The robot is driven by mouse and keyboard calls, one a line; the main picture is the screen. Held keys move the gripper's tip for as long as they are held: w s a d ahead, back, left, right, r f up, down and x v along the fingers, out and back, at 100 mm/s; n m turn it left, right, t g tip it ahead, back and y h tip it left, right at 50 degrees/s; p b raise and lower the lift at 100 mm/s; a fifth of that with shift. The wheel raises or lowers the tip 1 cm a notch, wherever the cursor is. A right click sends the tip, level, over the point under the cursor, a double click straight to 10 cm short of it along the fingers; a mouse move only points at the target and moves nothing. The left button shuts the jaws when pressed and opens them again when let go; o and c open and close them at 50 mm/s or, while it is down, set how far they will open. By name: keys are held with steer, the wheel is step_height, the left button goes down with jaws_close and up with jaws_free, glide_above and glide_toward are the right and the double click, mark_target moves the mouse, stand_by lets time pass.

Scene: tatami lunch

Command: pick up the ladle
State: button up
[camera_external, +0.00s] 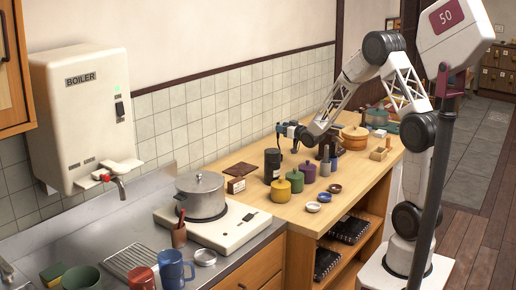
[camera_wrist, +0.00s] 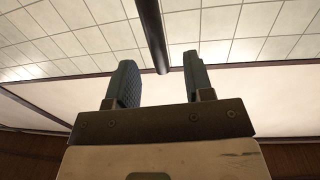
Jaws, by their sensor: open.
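I cannot make out a ladle for certain in either view. A brown cup (camera_external: 179,237) with a thin reddish handle (camera_external: 181,216) standing out of it is on the metal counter in front of the pot; what the handle belongs to is hidden. My gripper (camera_external: 280,130) is open above the wooden counter, pointing left near the tiled wall, above and behind the black canister. In the wrist view my gripper (camera_wrist: 159,84) shows two spread fingers. A dark bar (camera_wrist: 151,32) appears beyond the gap between them; I cannot tell what it is.
A lidded pot (camera_external: 201,194) stands on the white stove (camera_external: 232,232). The black canister (camera_external: 272,166), a yellow pot (camera_external: 281,190), a green pot (camera_external: 295,181) and small bowls stand on the wooden counter (camera_external: 310,222). A boiler (camera_external: 88,115) hangs at left.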

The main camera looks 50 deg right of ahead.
steer(key=shift+w, duration=0.1)
steer(key=shift+w+d, duration=0.15)
steer(key=shift+w, duration=2.25)
steer(key=shift+c, duration=0.5)
jaws_close()
